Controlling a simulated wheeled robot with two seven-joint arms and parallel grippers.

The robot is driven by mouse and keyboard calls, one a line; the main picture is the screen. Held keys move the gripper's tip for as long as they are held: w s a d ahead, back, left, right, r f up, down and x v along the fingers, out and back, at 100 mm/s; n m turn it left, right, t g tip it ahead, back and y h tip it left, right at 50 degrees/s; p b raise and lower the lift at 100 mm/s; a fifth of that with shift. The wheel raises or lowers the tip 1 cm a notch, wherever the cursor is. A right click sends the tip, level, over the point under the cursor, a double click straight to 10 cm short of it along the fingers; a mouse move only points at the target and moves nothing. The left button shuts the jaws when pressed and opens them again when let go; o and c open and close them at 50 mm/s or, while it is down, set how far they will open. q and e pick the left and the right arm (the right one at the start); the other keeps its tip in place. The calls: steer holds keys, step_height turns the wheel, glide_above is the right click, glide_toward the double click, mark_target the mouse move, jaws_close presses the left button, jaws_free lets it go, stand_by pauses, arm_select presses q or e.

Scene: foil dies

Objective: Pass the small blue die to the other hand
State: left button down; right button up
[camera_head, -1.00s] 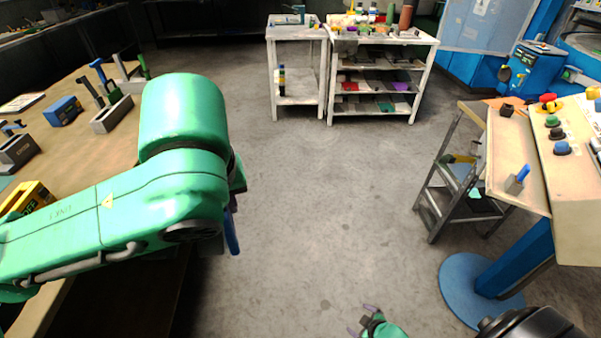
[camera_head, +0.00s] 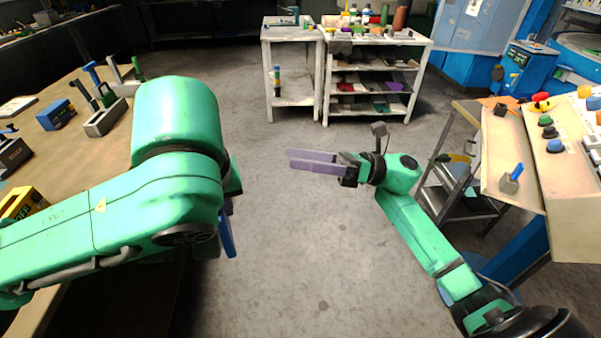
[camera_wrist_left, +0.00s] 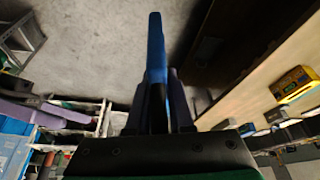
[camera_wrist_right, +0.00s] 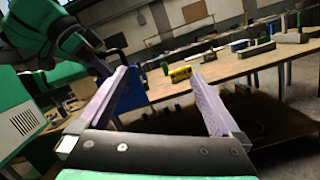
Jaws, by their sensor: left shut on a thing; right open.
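The small blue die is a long, flat blue piece (camera_head: 228,238) hanging below my left wrist in the head view. In the left wrist view the die (camera_wrist_left: 155,50) stands between the purple fingers of my left gripper (camera_wrist_left: 158,90), which is shut on it. My left arm hides most of that gripper in the head view. My right gripper (camera_head: 289,159) is open and empty, apart from the die and to its right, with its purple fingers pointing left. In the right wrist view a blue piece (camera_wrist_right: 132,98), likely the die, shows beyond the left finger.
A wooden bench (camera_head: 70,150) with blocks and tools lies at left. A white shelf unit (camera_head: 375,110) stands at the back. A sloped panel (camera_head: 512,165) with knobs is at right. Open floor lies between the two grippers.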

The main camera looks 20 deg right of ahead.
mark_target(219, 209)
steer(key=s+a+r+n+g+h, duration=0.1)
steer(key=s+a+r+n+g, duration=0.2)
steer(key=s+n+g, duration=0.4)
steer(key=a+n+t, duration=0.1)
steer(key=a, duration=1.1)
steer(key=shift+w+a, duration=0.2)
steer(key=shift+w, duration=0.15)
steer(key=shift+f, duration=0.1)
steer(key=c, duration=1.5)
jaws_close()
